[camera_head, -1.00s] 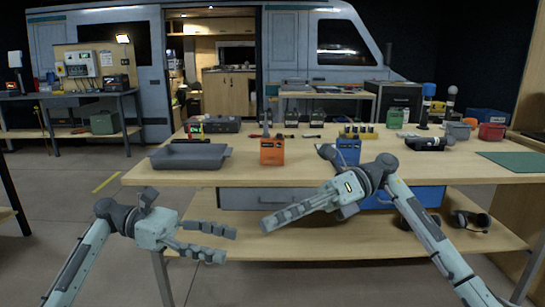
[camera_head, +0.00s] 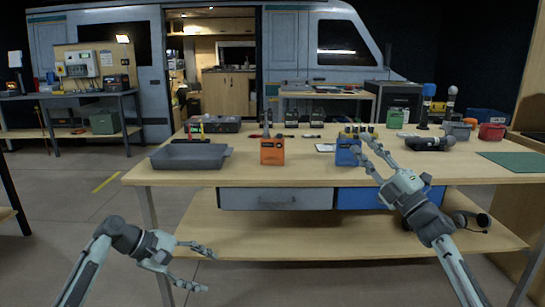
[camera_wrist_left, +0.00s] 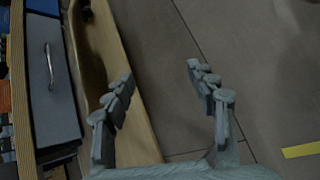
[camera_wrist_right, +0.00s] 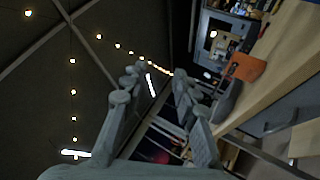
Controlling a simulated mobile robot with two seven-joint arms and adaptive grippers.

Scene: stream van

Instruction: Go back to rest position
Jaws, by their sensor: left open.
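My left gripper (camera_head: 208,268) is open and empty, low in front of the workbench at the lower left of the head view. In the left wrist view its two fingers stand well apart, with only floor and the lower shelf behind the gap (camera_wrist_left: 158,74). My right gripper (camera_head: 361,143) is raised at the right, its fingers pointing up and left across the blue box on the table in the head view. In the right wrist view its fingers (camera_wrist_right: 157,78) are apart with nothing between them. Whether it touches the blue box (camera_head: 346,153) cannot be told.
The workbench (camera_head: 270,177) spans the middle, with drawers (camera_head: 276,199) and a lower shelf (camera_head: 290,240) below. On top are a grey tray (camera_head: 189,156), an orange box (camera_head: 272,151), a green mat (camera_head: 516,162) and several tools. Floor to the left is open.

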